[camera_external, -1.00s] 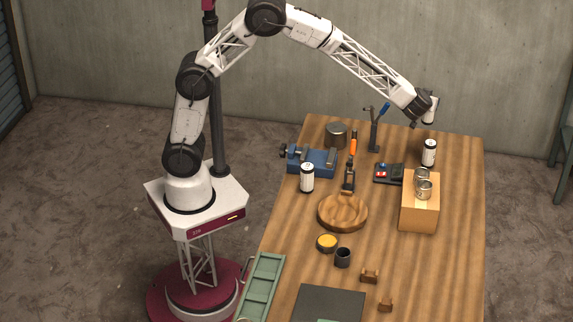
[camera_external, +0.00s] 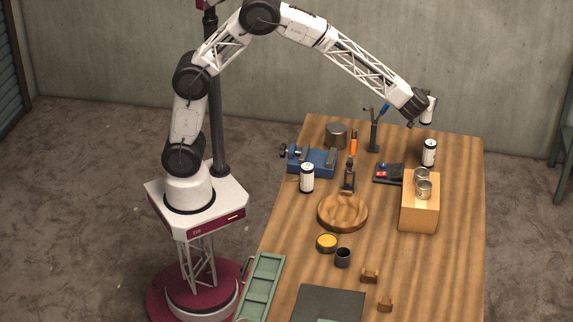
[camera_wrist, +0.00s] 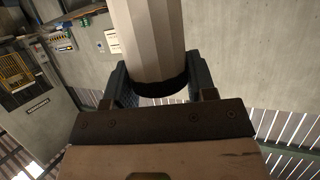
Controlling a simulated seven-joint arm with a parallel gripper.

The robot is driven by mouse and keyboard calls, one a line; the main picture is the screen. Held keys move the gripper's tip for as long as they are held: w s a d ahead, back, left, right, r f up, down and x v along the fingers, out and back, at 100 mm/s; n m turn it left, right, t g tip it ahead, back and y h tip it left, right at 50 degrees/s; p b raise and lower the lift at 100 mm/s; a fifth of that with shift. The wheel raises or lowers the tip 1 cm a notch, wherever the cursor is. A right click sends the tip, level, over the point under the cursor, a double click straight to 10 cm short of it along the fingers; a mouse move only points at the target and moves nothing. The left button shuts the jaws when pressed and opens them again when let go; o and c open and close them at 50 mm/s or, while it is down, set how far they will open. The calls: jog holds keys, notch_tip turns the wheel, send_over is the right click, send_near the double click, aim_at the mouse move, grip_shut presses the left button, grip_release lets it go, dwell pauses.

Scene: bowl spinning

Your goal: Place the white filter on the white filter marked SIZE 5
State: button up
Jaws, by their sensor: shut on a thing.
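My gripper (camera_external: 422,112) is raised above the far right end of the table and is shut on a white filter (camera_external: 428,109). In the wrist view the filter (camera_wrist: 148,38) is a white cylinder with a dark end, clasped between both fingers (camera_wrist: 160,92). One other white filter (camera_external: 429,153) stands upright on the table below my gripper, with a dark mark on its side. Another white filter (camera_external: 307,178) stands upright at the left, in front of the blue vise. The marks are too small to read, so I cannot tell which is SIZE 5.
A wooden box (camera_external: 419,207) with metal cans (camera_external: 423,188) stands in front of the right filter. A dark tray (camera_external: 388,173), a wooden bowl (camera_external: 342,212), a blue vise (camera_external: 312,161), a grey tin (camera_external: 336,134) and a dark stand (camera_external: 374,135) are nearby. The table's right edge is clear.

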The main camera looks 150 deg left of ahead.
jog(key=w+d+r+m+t, duration=0.1)
jog(key=d+r, duration=0.3)
jog(key=d, duration=0.8)
jog(key=w+d+r+m+t+y, duration=0.1)
jog(key=d+r+t, duration=0.15)
jog(key=d, duration=0.85)
jog(key=d+r+m+t, duration=0.1)
jog(key=d+r, duration=0.3)
jog(key=d, duration=0.8)
jog(key=s+d+f+m+t, duration=0.2)
jog(key=s+d, duration=0.6)
jog(key=d, duration=0.5)
jog(key=s+d+f+m+t, duration=0.2)
jog(key=s+d, duration=0.7)
jog(key=d, duration=0.5)
jog(key=shift+d+f+m, duration=0.25)
jog(key=shift+f+m, duration=0.05)
jog(key=shift+f, duration=0.55)
jog(key=shift+a, duration=0.1)
jog(key=w+a+f, duration=0.1)
jog(key=w+a, duration=0.8)
jog(key=w, duration=0.3)
jog(key=shift+w+f, duration=0.2)
